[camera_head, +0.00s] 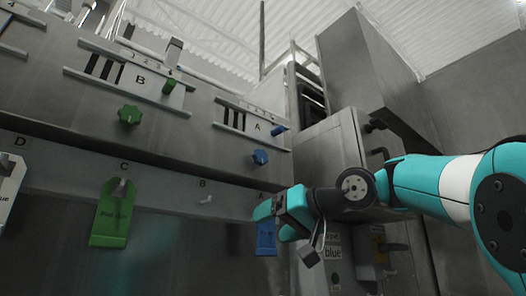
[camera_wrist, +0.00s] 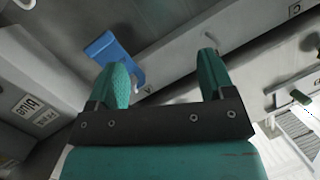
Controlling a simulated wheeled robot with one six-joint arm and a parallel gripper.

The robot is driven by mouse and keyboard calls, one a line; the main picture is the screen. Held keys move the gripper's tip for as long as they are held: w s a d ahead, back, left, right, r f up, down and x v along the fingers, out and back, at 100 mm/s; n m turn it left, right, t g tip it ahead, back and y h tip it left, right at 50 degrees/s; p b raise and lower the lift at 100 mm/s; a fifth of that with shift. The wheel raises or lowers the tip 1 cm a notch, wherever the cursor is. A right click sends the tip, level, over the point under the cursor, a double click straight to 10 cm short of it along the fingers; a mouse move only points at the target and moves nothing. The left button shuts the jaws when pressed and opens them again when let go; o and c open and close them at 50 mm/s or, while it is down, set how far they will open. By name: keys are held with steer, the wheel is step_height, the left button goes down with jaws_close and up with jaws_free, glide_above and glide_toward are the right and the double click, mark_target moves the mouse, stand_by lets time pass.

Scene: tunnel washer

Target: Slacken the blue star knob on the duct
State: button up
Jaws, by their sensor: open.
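The blue star knob (camera_head: 260,157) is on the grey duct front in the head view, below the scale plate marked A (camera_head: 258,127). I cannot make it out in the wrist view. My gripper (camera_head: 273,217) is below the knob and apart from it, in front of the panel. In the wrist view its two teal fingers stand wide apart with nothing between them (camera_wrist: 164,68). A blue tag (camera_head: 266,238) hangs at the lower row behind my gripper, partly hidden. It also shows beside the left finger in the wrist view (camera_wrist: 102,48).
A green star knob (camera_head: 129,115) is below plate B, left of the blue one. A blue slider handle (camera_head: 278,130) is close above the blue knob. A green tag (camera_head: 111,220) hangs under C; the peg (camera_head: 207,199) under B is bare. Grey cabinets stand at right.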

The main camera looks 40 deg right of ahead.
steer(key=s+d+r+t+h+p, duration=0.1)
steer(key=s+d+r+p, duration=0.1)
steer(key=r, duration=0.5)
steer(key=s+d+r+t+h+p, duration=0.1)
steer(key=s+d+r, duration=0.15)
steer(key=r, duration=0.45)
steer(key=h+p, duration=0.1)
steer(key=p, duration=0.1)
glide_toward(263, 156)
steer(key=shift+m+t, duration=0.3)
steer(key=shift+t, duration=0.1)
steer(key=w+p, duration=0.1)
steer(key=w, duration=0.2)
steer(key=w+p, duration=0.1)
steer(key=w, duration=0.2)
steer(key=w+p, duration=0.1)
steer(key=w, duration=0.2)
steer(key=shift+a+f+p, duration=0.2)
steer(key=shift+a+p, duration=0.1)
steer(key=shift+a, duration=0.05)
steer(key=shift+w+f, duration=0.1)
steer(key=shift+w, duration=0.35)
steer(key=c, duration=0.9)
